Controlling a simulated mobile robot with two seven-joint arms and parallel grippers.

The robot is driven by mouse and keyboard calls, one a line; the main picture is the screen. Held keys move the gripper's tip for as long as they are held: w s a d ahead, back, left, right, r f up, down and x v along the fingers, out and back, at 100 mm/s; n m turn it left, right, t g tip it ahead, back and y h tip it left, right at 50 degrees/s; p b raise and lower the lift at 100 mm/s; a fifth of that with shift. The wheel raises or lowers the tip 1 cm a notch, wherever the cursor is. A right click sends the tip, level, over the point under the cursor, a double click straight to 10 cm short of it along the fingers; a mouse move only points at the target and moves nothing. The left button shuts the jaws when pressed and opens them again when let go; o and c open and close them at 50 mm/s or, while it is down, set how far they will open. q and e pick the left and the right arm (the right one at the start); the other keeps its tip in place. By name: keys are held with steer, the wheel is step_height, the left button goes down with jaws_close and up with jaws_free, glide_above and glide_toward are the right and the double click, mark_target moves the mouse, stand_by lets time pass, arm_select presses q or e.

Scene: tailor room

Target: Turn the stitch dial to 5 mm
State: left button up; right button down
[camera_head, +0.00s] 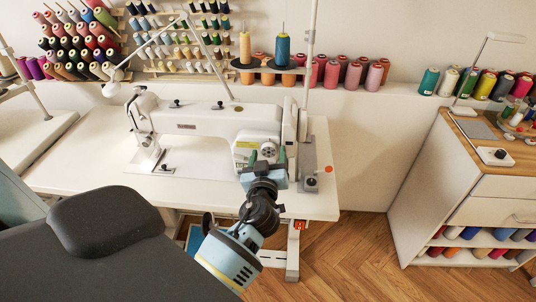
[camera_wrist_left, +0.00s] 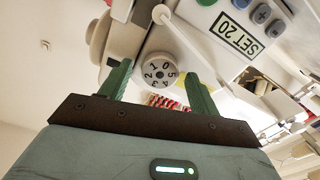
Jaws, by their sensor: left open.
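The white sewing machine (camera_head: 200,125) stands on a white table. Its round stitch dial (camera_head: 268,149) is on the right part of its front. In the left wrist view the dial (camera_wrist_left: 161,73) is pale with dark digits; 1 and 0 are near the top, 2 at the left, 5 at the right. I cannot read the set value for certain. My left gripper (camera_head: 264,168) is just in front of the dial, below it in the picture. In the wrist view its two green fingers (camera_wrist_left: 158,70) are apart, on either side of the dial, with gaps. My right gripper is not in view.
A label reading "SET 20" (camera_wrist_left: 237,36) and several buttons (camera_wrist_left: 262,14) are on the machine near the dial. A small grey plate with a dark knob (camera_head: 312,182) is right of the gripper. A wooden-topped cabinet (camera_head: 456,135) stands at the right, with open floor between.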

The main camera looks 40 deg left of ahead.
arm_select(q)
steer(key=c, duration=1)
steer(key=shift+o, duration=0.2)
